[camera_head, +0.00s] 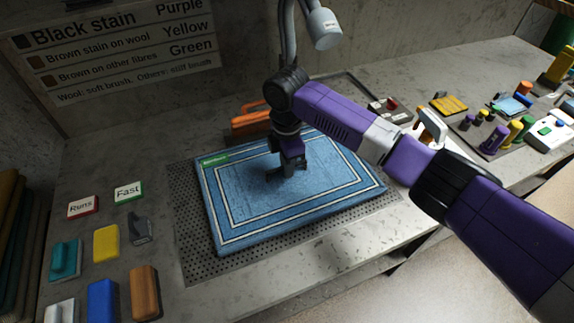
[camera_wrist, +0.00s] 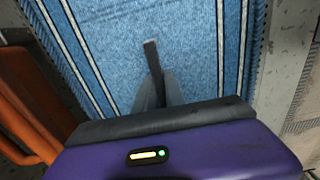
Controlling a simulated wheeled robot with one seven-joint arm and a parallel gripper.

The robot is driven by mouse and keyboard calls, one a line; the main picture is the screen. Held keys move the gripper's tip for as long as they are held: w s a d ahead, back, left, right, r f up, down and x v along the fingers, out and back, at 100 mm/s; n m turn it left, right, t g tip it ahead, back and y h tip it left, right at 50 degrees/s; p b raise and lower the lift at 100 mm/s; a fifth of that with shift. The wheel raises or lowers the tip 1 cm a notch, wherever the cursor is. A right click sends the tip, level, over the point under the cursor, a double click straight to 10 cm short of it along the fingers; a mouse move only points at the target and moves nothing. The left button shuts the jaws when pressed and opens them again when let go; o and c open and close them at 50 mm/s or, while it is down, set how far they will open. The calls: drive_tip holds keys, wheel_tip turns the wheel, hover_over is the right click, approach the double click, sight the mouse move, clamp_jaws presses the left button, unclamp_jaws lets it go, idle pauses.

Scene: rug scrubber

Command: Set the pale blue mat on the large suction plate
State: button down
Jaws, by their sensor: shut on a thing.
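The pale blue mat (camera_head: 235,205) has white border lines and a small green label at its far left corner. It lies flat over the perforated grey suction plate (camera_head: 195,255), slightly askew, with plate showing along the left and front. Whether it rests on the plate or is just above it is hard to tell. My gripper (camera_head: 287,172) points down at the middle of the mat and is shut on it. In the wrist view, the mat (camera_wrist: 195,45) fills the middle, with the dark fingertips of my gripper (camera_wrist: 152,62) against it.
An orange-handled tool (camera_head: 250,118) stands behind the mat. Runs (camera_head: 83,207) and Fast (camera_head: 128,192) tags, with several brushes and blocks, lie at left. A tray of coloured bottles (camera_head: 490,130) is at right. A pale nozzle (camera_head: 324,28) hangs above the back.

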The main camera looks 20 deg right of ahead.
drive_tip(key=shift+f, duration=0.5)
drive_tip(key=c, duration=1.3)
unclamp_jaws()
wheel_tip(320, 180, up, 7)
drive_tip(key=shift+b, duration=0.75)
drive_tip(key=shift+r, duration=0.4)
drive_tip(key=shift+r+p, duration=0.1)
drive_tip(key=shift+p, duration=0.25)
